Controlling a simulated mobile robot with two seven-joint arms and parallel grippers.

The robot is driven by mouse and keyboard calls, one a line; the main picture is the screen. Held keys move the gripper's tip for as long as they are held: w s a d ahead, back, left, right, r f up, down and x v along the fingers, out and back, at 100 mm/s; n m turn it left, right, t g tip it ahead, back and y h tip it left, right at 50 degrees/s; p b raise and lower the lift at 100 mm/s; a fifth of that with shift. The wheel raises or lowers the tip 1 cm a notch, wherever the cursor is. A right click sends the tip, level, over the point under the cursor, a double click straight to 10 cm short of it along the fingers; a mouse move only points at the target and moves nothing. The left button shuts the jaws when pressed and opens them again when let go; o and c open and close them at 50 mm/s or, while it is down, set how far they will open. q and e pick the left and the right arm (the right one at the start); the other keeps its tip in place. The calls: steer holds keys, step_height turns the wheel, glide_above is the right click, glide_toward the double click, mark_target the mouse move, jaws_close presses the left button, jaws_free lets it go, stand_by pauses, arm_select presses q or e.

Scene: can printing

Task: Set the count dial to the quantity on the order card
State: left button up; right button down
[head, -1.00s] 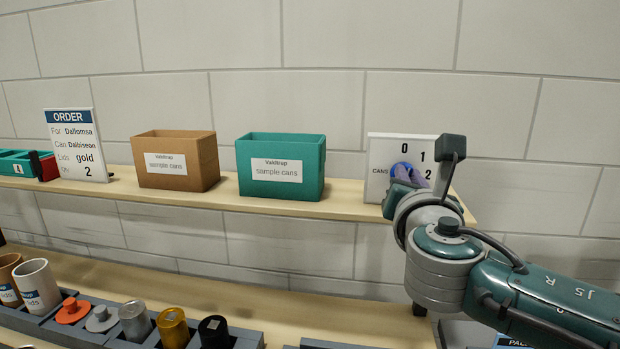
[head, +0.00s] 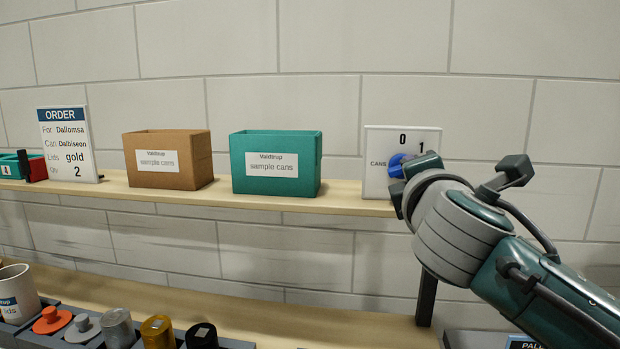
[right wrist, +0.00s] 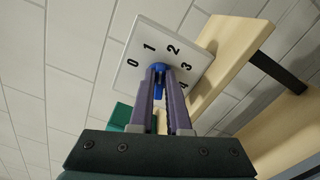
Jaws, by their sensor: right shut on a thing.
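The order card (head: 68,145) stands at the left of the shelf and reads gold lids, quantity 2. The white count dial panel (head: 375,147) stands at the shelf's right end, with its blue knob (head: 397,165) partly behind my right wrist. In the right wrist view the panel (right wrist: 143,52) shows numbers 0 to 4 around the blue knob (right wrist: 158,68). My right gripper (right wrist: 160,72) is shut on the knob, one purple finger on each side. I cannot tell which number the knob points to. My left gripper is not in view.
A brown box (head: 168,160) and a teal box (head: 276,164) of sample cans stand on the shelf (head: 330,196) left of the dial. Below, a rack holds lids and several cylinders, with a white can (head: 18,292) beside them.

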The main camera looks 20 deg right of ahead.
steer(key=shift+f+m+b, duration=0.2)
steer(key=shift+m+b, duration=0.85)
steer(key=shift+m, duration=0.95)
steer(key=c, duration=0.9)
jaws_free()
steer(key=b+v, duration=0.1)
steer(key=v, duration=0.9)
steer(key=shift+f, duration=0.15)
